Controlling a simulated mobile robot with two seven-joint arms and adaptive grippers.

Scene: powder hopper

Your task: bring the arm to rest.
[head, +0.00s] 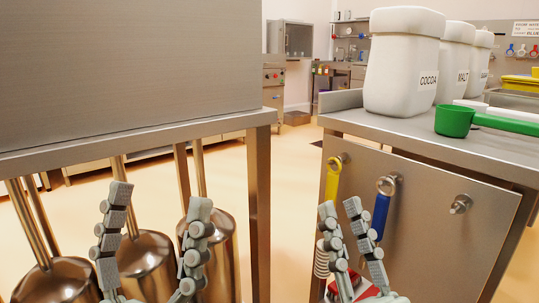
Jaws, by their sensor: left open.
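My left gripper (160,195) is at the lower left, its two grey fingers pointing up and wide apart with nothing between them. It is in front of the steel cylinders below the steel box. My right gripper (340,203) is at the lower middle, in front of the steel cabinet. Its fingers point up with a narrow gap at the tips, and I see nothing held there. The view does not show how far they are open. The bases of both grippers are cut off by the bottom edge.
A large steel box (140,65) stands at upper left above steel cylinders (148,270). On the right cabinet (430,220) stand white canisters, including COCOA (402,60) and MALT (455,60), and a green scoop (455,121). Yellow (333,180) and blue (381,212) handles hang in front.

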